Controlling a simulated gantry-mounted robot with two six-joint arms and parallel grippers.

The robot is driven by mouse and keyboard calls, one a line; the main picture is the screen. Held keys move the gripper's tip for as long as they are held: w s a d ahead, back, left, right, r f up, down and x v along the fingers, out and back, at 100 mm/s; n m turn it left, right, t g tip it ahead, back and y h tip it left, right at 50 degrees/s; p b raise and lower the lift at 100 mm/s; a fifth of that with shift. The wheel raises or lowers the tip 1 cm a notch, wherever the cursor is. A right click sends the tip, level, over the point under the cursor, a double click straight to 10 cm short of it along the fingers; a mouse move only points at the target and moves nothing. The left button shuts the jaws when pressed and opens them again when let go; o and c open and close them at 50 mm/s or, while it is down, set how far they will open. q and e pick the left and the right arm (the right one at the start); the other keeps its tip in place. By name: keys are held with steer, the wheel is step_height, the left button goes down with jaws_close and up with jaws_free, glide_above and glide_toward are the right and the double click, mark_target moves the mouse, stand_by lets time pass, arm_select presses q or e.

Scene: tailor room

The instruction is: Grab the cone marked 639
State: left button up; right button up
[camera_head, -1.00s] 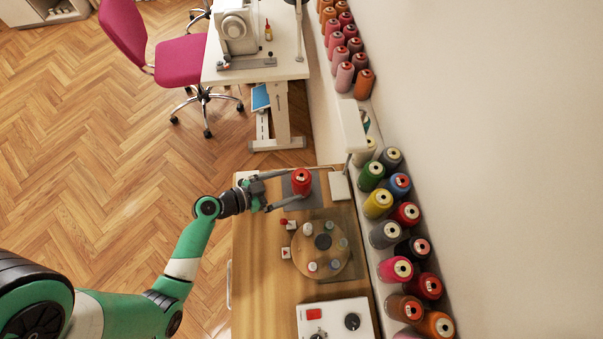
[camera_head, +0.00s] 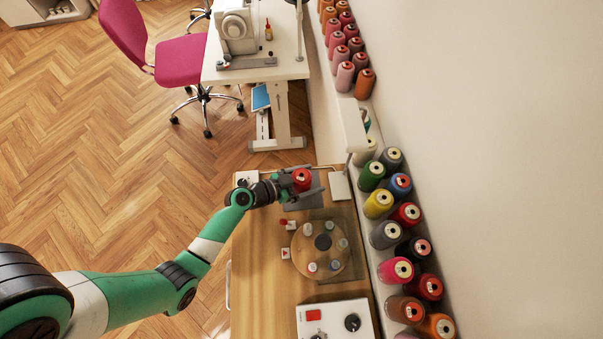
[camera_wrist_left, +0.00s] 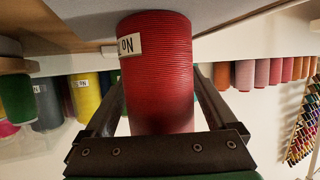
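A red thread cone (camera_head: 301,178) stands on a dark grey pad (camera_head: 306,203) at the far end of the wooden table. It also shows in the left wrist view (camera_wrist_left: 158,75), with a cream label of which only "No" is legible; no 639 can be read. My left gripper (camera_head: 303,181) is around the cone, one finger on each side. The left wrist view shows gaps between the cone and the lower parts of the fingers, so the gripper looks open. Finger contact at the tips cannot be made out. My right gripper is out of view.
A round wooden disc (camera_head: 302,262) with small bobbins lies nearer on the table. A white control box (camera_head: 335,318) stands at the front. Rows of coloured cones line the ledge (camera_head: 372,235) along the right wall. A lamp-like white fixture (camera_head: 352,125) overhangs beyond the table.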

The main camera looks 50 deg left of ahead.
mark_target(303, 180)
arm_select(q)
jaws_close()
steer(key=shift+r+p, duration=0.3)
steer(key=shift+r, duration=0.25)
step_height(303, 180, up, 3)
steer(key=shift+f+p, duration=0.1)
steer(key=shift+p, duration=0.7)
steer(key=s+r+p, duration=0.1)
steer(key=r, duration=0.1)
steer(key=s+d+r+p, duration=0.1)
steer(key=s+r, duration=0.1)
steer(key=shift+s+r, duration=0.15)
steer(key=shift+s, duration=0.1)
steer(key=s+d+r, duration=0.1)
steer(key=s+r, duration=0.1)
steer(key=s, duration=0.3)
steer(key=s+d+r+p, duration=0.1)
steer(key=s+d+r, duration=0.1)
steer(key=s, duration=0.3)
steer(key=shift+r, duration=0.45)
